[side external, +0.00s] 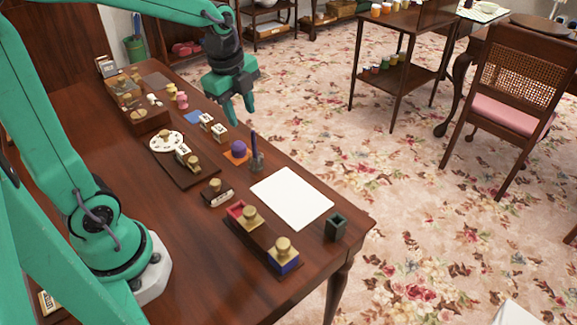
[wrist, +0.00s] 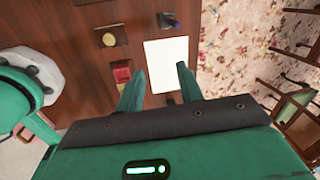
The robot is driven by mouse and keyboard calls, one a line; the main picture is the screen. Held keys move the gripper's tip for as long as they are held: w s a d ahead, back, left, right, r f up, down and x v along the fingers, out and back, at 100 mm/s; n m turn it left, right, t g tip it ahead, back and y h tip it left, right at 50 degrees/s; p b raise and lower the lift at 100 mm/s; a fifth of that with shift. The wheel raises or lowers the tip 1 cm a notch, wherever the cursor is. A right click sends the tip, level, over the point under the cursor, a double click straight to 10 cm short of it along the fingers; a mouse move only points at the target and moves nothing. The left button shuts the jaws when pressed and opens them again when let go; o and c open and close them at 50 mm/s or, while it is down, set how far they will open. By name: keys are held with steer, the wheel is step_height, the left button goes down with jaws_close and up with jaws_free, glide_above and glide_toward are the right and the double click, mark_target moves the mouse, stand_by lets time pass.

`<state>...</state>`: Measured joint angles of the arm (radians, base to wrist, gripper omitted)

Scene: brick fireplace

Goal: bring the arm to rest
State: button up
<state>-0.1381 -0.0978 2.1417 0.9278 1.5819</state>
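My gripper (side external: 241,113) hangs fingers down above the table's right edge, clear of the objects. In the wrist view its two fingers (wrist: 161,71) stand apart with nothing between them, so it is open and empty. A white sheet (side external: 291,198) lies flat on the wooden table (side external: 185,255); it also shows between and beyond the fingers in the wrist view (wrist: 167,55). My arm reaches from the left over the table.
Brass-knobbed stamps (side external: 284,256) sit on a dark rack at the front. A dark green open cup (side external: 335,228) stands near the corner. A purple ball (side external: 239,149) on an orange square, a round white palette (side external: 166,142) and several small blocks lie further back. Floral carpet lies beyond.

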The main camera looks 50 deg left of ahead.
steer(key=s+d+r+n+t, duration=0.1)
steer(key=s+d+r+n, duration=0.1)
steer(key=s+n, duration=0.4)
steer(key=s+d+r+n+t, duration=0.2)
steer(key=s+n, duration=0.3)
steer(key=n, duration=0.5)
steer(key=shift+s+d+r+n+t, duration=0.25)
steer(key=shift+s+d+n+t, duration=0.05)
steer(key=shift+s+d, duration=0.1)
stand_by(0.3)
